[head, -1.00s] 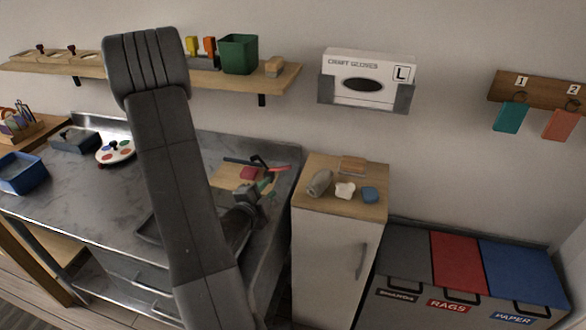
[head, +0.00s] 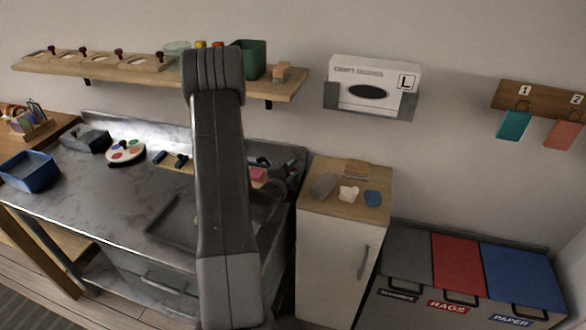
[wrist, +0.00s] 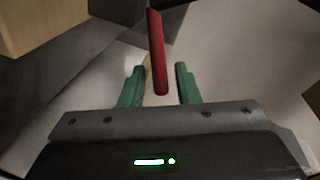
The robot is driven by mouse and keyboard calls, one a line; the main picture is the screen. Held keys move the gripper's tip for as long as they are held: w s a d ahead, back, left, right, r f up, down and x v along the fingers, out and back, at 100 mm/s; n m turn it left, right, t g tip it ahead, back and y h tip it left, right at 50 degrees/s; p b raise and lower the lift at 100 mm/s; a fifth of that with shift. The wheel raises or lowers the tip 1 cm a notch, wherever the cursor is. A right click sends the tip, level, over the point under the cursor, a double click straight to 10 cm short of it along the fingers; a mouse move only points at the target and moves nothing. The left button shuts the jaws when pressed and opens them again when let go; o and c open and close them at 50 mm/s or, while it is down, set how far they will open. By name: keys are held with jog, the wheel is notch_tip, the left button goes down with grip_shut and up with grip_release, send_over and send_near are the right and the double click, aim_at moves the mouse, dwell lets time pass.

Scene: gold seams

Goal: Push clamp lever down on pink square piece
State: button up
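The pink square piece (head: 258,174) lies on the metal worktop's right part, just right of my arm in the head view. The clamp's red lever (wrist: 158,55) hangs into the wrist view from the top, its rounded end between the green fingers of my gripper (wrist: 160,82). The fingers are apart, with gaps visible on both sides of the lever. I cannot tell whether either finger touches it. The clamp's base is not clear in either view. In the head view my arm hides much of the work area, and the fingers cannot be made out.
The metal worktop (head: 110,195) carries a round palette (head: 126,152) and a grey tray (head: 86,140). A white cabinet (head: 328,245) with small items on top stands close at the right. A shelf (head: 120,71) runs above the worktop. A pale block edge (wrist: 40,22) shows upper left in the wrist view.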

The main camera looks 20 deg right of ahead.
jog(key=shift+c, duration=0.2)
grip_shut()
jog(key=shift+b, duration=0.3)
jog(key=shift+w+a+r+n+h+b, duration=0.2)
jog(key=shift+a+r+n+h+b, duration=0.15)
jog(key=shift+n+b, duration=0.5)
jog(key=r+n+b, duration=0.1)
jog(key=n+b, duration=0.1)
jog(key=n, duration=0.1)
jog(key=shift+w+a+r+h, duration=0.35)
jog(key=shift+w+a, duration=0.05)
jog(key=n, duration=0.1)
jog(key=w+a+r+n+b, duration=0.1)
jog(key=n, duration=0.1)
jog(key=a+n+h+b, duration=0.1)
jog(key=n, duration=0.1)
jog(key=shift+w+r+t, duration=0.25)
jog(key=shift+t, duration=0.05)
jog(key=shift+w+a+r+n, duration=0.1)
jog(key=shift+w+r+n, duration=0.05)
jog(key=shift+r+n, duration=0.1)
